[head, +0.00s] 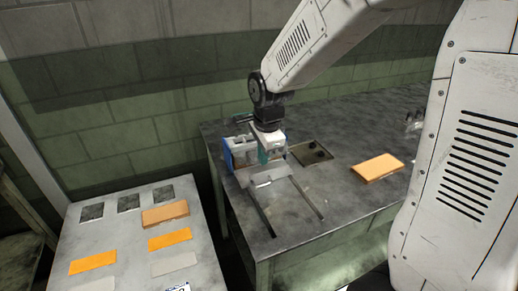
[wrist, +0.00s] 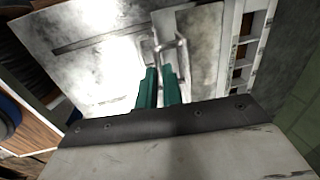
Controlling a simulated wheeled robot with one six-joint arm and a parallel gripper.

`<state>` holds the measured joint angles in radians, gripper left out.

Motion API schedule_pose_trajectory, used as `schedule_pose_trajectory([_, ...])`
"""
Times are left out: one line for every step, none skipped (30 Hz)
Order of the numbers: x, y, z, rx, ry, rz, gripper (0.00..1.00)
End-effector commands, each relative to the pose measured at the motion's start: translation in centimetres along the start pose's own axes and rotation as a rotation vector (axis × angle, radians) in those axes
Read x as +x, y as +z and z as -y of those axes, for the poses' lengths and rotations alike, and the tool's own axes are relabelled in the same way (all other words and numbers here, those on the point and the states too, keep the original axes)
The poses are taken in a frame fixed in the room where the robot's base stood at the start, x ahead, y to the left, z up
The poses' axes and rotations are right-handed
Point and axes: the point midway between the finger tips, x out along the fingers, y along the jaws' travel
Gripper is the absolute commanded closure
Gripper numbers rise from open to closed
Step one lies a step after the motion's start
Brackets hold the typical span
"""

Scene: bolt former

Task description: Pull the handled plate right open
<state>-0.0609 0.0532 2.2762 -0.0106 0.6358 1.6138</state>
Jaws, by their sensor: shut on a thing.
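The handled plate (head: 267,178) is pale metal and lies at the back end of two dark slots in the grey bench top, against the front of a small blue-sided machine (head: 228,155). The slots run clear in front of it. My gripper (head: 263,156) reaches down from above at the plate's back part. In the wrist view, its two green fingers (wrist: 160,76) are close together and shut on the plate's silver loop handle (wrist: 184,50). The plate (wrist: 202,35) also shows there behind the handle. The exact contact is partly hidden by the fingers.
On the bench, a dark square recess (head: 311,153) and an orange block (head: 377,167) lie right of the machine. A lower grey table (head: 130,235) at left holds several orange and grey slabs and dark squares. A gap separates it from the bench.

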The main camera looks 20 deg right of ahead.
Motion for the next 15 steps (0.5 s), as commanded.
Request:
schedule_pose_trajectory([-0.02,0.03,-0.30,0.000,0.006,0.000,1.00])
schedule_pose_trajectory([-0.01,0.03,-0.31,0.000,0.006,0.000,1.00])
schedule_pose_trajectory([0.00,0.03,-0.33,0.000,0.007,0.000,1.00])
schedule_pose_trajectory([0.01,0.03,-0.34,0.000,0.008,0.000,1.00])
schedule_pose_trajectory([0.01,0.03,-0.36,0.000,0.009,0.000,1.00])
schedule_pose_trajectory([0.02,0.03,-0.38,0.000,0.009,0.000,1.00])
schedule_pose_trajectory([0.03,0.03,-0.39,0.000,0.010,0.000,1.00])
schedule_pose_trajectory([0.03,0.03,-0.41,0.000,0.010,0.000,0.87])
schedule_pose_trajectory([0.04,0.03,-0.42,0.000,0.010,0.000,0.76])
schedule_pose_trajectory([0.04,0.03,-0.40,0.000,0.010,0.000,0.70])
schedule_pose_trajectory([0.03,0.03,-0.38,0.000,0.009,0.000,0.70])
schedule_pose_trajectory([0.04,0.03,-0.36,0.000,0.009,0.000,0.70])
schedule_pose_trajectory([0.04,0.03,-0.35,0.000,0.009,0.000,0.70])
schedule_pose_trajectory([0.04,0.03,-0.34,0.000,0.008,0.000,0.70])
schedule_pose_trajectory([0.04,0.02,-0.32,0.000,0.008,0.000,0.70])
